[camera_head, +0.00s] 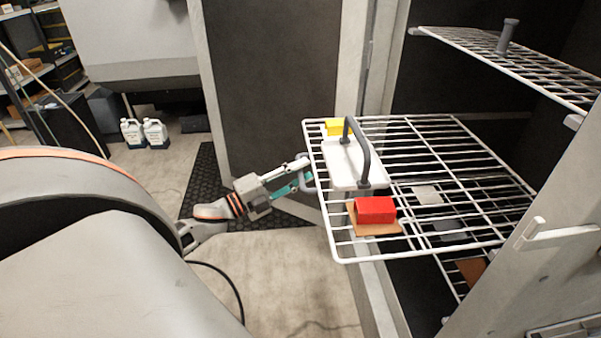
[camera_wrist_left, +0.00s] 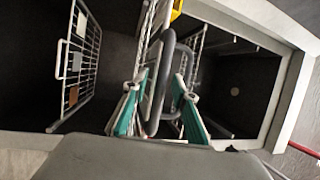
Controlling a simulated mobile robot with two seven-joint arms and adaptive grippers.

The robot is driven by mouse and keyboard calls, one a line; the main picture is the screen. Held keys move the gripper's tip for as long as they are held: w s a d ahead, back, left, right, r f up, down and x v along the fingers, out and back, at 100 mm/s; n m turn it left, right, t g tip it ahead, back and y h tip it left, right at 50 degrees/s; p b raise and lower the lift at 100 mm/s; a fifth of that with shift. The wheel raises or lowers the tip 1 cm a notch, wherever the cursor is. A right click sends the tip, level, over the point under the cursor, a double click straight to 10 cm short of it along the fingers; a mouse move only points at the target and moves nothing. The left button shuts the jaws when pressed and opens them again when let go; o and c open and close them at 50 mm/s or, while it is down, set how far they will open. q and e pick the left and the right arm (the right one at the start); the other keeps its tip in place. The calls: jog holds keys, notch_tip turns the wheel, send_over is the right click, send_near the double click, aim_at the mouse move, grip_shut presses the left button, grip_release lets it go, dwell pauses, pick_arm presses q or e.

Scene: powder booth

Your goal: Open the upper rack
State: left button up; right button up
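A white wire rack (camera_head: 440,150) extends out of the dark cabinet at mid-height. Another wire rack (camera_head: 500,60) sits above it, inside the cabinet, with a grey knob. My left gripper (camera_head: 302,176) is at the front edge of the extended rack, beside a small grey loop handle (camera_head: 308,170). In the left wrist view, the teal-padded fingers (camera_wrist_left: 162,82) stand apart with grey handle bars between or behind them; contact is unclear. My right gripper is not in view.
The extended rack carries a yellow block (camera_head: 337,126), a white plate (camera_head: 350,163) with a dark arched handle, and a red block (camera_head: 376,210) on a tan piece. A lower rack (camera_head: 452,292) holds flat plates. Open floor (camera_head: 280,270) lies in front; two jugs (camera_head: 144,133) stand far left.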

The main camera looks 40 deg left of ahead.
pick_arm(q)
jog(key=v, duration=1.2)
dwell(0.5)
